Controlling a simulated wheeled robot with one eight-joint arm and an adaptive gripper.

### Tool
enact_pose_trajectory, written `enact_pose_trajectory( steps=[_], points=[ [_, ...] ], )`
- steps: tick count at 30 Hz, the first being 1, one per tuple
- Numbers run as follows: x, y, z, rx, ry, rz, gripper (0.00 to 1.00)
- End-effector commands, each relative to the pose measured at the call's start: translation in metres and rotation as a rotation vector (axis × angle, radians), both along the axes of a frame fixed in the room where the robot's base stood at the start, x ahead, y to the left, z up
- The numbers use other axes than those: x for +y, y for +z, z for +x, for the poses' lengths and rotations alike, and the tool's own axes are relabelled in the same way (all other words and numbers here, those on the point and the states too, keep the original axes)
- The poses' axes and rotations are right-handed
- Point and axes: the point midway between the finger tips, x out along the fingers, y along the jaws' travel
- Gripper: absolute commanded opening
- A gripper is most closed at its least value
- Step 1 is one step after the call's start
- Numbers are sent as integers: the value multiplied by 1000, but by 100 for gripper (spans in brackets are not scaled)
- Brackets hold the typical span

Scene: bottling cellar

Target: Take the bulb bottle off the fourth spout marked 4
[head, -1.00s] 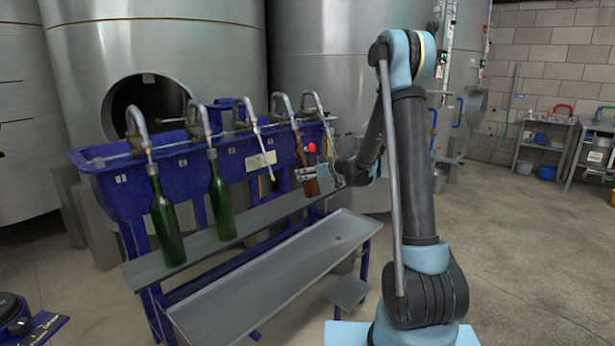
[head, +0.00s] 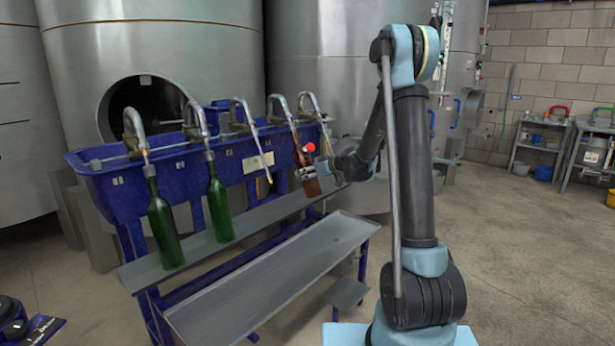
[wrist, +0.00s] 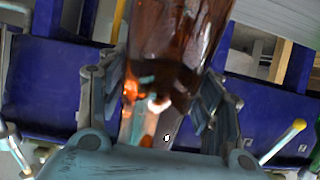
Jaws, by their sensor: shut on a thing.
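The brown bulb bottle (head: 312,187) hangs tilted below the fourth spout (head: 277,104), its neck up at the spout's lower end. I cannot tell whether the spout tip is still inside the neck. My gripper (head: 307,173) is shut on the bottle's body from the right side. In the wrist view the brown glass (wrist: 175,35) fills the top middle, with the fingers of my gripper (wrist: 165,85) on either side of it. The bottle's mouth is out of the wrist view.
Two green bottles (head: 163,225) (head: 220,205) hang at the first and second spouts. The third spout (head: 243,112) and fifth spout (head: 309,104) carry no bottle. The blue filler trough (head: 100,190) runs behind; a grey shelf (head: 195,248) lies below. Open floor is at right.

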Motion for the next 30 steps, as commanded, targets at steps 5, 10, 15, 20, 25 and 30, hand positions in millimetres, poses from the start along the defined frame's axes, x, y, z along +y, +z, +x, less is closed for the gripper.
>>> enact_pose_trajectory(
  steps=[5, 10, 15, 20, 25, 30],
  points=[
    [-2, -3, -1, 0, -1, 1, 0],
    [-3, -8, -2, 0, -1, 1, 0],
    [-5, -14, -3, -1, -1, 2, 0],
    [-7, -18, -5, -1, -1, 2, 0],
    [-9, -24, -6, 0, 0, 2, 0],
    [-11, -29, -8, 0, 0, 2, 0]
  ],
)
